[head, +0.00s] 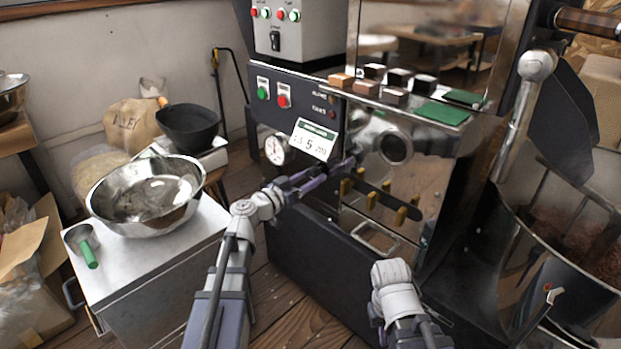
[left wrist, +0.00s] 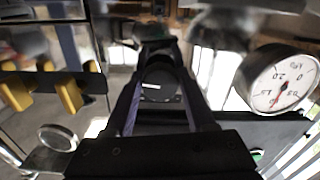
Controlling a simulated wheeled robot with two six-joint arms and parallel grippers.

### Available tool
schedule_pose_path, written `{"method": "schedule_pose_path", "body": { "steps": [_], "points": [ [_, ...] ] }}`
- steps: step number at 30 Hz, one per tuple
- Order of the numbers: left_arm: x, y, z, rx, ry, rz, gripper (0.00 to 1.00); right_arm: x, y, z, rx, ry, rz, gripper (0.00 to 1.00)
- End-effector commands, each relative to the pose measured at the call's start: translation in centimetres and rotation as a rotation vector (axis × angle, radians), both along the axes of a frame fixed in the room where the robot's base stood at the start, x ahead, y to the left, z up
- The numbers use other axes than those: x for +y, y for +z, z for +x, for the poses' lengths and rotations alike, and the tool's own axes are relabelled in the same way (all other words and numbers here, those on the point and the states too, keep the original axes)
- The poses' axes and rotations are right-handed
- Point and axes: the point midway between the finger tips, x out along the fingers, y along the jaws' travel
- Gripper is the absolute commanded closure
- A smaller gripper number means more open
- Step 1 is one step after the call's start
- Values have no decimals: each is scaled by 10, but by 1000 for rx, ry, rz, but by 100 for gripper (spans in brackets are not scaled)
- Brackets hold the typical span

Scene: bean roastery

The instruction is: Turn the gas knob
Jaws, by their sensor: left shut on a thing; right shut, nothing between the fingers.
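The gas knob (left wrist: 163,80) is a dark round knob with a short white mark, seen in the left wrist view between my left gripper's fingers. In that view the mark lies roughly level. My left gripper (head: 345,165) reaches to the front of the black and steel roaster (head: 300,100) in the head view, and its fingers are shut on the knob. In the head view the knob is largely hidden by the fingers. My right arm shows at the bottom centre of the head view, but its gripper fingers do not show.
A pressure gauge (head: 274,150) is beside the knob; it also shows in the left wrist view (left wrist: 277,80). Several yellow handles (head: 372,197) stick out to the right. A steel bowl (head: 147,194) and green-handled scoop (head: 84,244) are on the side table (head: 190,243). A cooling bin (head: 520,260) is right.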

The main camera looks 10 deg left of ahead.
Motion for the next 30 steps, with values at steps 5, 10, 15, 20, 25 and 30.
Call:
{"method": "schedule_pose_path", "body": {
  "steps": [5,10,15,20,25,30],
  "points": [
    [0,0,0,50,0,-87,100,0,0,0,0,0,0,100],
    [-1,0,-1,124,0,-215,100,0,0,0,0,0,0,100],
    [-1,0,-1,205,0,-355,100,0,0,0,0,0,0,100],
    [-1,1,-1,281,0,-487,100,0,1,0,0,0,0,100],
    [-1,1,-1,361,0,-626,100,0,1,0,0,0,0,100],
    [-1,1,-1,442,1,-766,100,0,1,0,0,0,0,100]
  ]
}}
